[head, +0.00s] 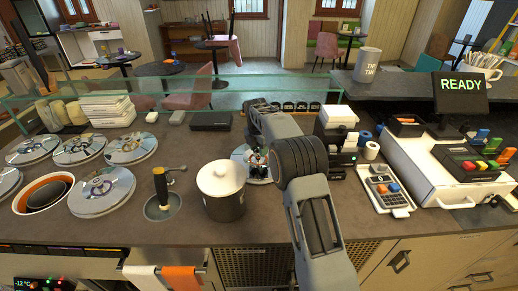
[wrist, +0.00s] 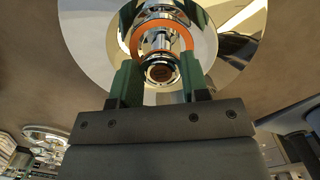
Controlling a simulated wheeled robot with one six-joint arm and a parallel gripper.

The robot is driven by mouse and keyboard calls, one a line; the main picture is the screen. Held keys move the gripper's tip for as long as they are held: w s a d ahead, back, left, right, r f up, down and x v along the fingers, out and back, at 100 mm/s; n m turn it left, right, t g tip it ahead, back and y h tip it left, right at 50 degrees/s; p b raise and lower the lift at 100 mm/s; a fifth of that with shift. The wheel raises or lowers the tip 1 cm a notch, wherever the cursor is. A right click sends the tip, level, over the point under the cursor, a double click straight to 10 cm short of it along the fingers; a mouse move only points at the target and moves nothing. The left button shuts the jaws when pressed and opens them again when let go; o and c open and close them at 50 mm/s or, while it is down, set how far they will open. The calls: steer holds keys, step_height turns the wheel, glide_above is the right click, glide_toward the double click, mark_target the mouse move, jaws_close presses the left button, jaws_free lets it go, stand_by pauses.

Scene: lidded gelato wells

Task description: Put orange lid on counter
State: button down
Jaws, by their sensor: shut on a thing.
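A round, mirror-like metal lid with an orange ring (wrist: 88,38) fills the upper part of the wrist view. Its knob (wrist: 163,72) is between the two green fingers of my gripper (wrist: 160,78), which is shut on it. In the head view the lid (head: 239,153) shows partly behind my arm, at the counter (head: 185,235) just right of a white-topped pot. My gripper (head: 257,161) is over the lid there, small and partly covered by my arm. I cannot tell whether the lid touches the counter or hangs slightly above it.
The pot (head: 223,192) stands close left of the lid. Several metal lids (head: 103,190) cover wells at the left, beside an open well with nested bowls (head: 22,202). A scoop well (head: 150,209), a keypad device (head: 386,191) and a register (head: 440,170) stand around. A glass guard (head: 230,90) runs behind.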

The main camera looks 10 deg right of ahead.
mark_target(257, 152)
steer(key=c, duration=0.6)
jaws_free()
step_height(257, 152, up, 12)
steer(key=s+r+m+t, duration=0.1)
steer(key=s+r+m, duration=0.4)
steer(key=s+m, duration=0.3)
steer(key=s+f+m+t, duration=0.1)
steer(key=s+f+m, duration=0.1)
steer(key=s+m, duration=0.3)
steer(key=s+f+m+t, duration=0.1)
steer(key=s+f+m, duration=0.2)
steer(key=s, duration=1)
steer(key=s+f+m+t, duration=0.1)
steer(key=s+f+m, duration=0.1)
steer(key=s+m, duration=0.6)
steer(key=shift+s+d+f+m+y, duration=0.15)
steer(key=shift+s+f+m+y, duration=0.15)
steer(key=shift+s+m+y, duration=0.15)
